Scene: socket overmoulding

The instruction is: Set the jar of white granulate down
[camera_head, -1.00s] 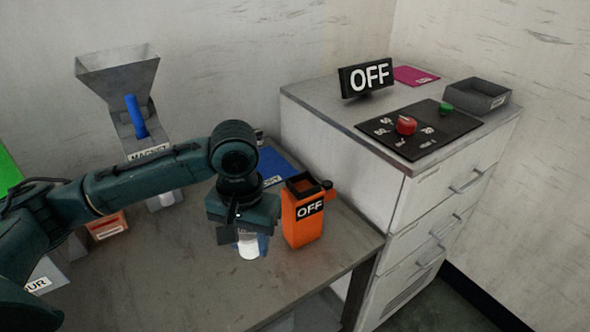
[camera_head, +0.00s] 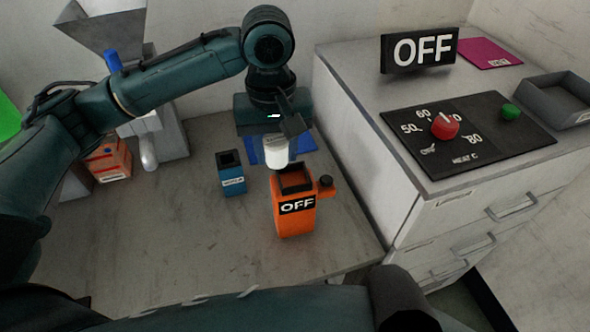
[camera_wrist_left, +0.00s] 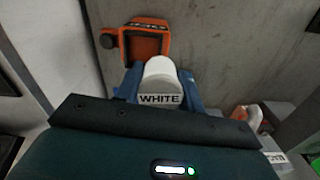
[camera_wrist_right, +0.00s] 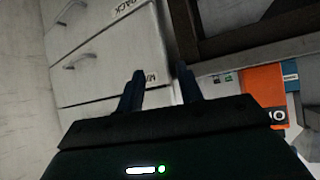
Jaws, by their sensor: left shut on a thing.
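The jar of white granulate (camera_head: 277,152) is a small white cylinder; its label reads WHITE in the left wrist view (camera_wrist_left: 159,99). My left gripper (camera_wrist_left: 160,85) is shut on it, with blue fingers on both sides. Whether the jar touches the mat cannot be told. My right gripper (camera_wrist_right: 162,88) shows in the right wrist view with its fingers apart and empty, facing white drawers.
An orange box (camera_head: 295,215) marked OFF with an open top stands close in front of the jar. A small blue container (camera_head: 232,174) stands left of it. A metal hopper (camera_head: 103,25) is at the back left. A cabinet (camera_head: 360,130) with a heat panel (camera_head: 460,150) stands right.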

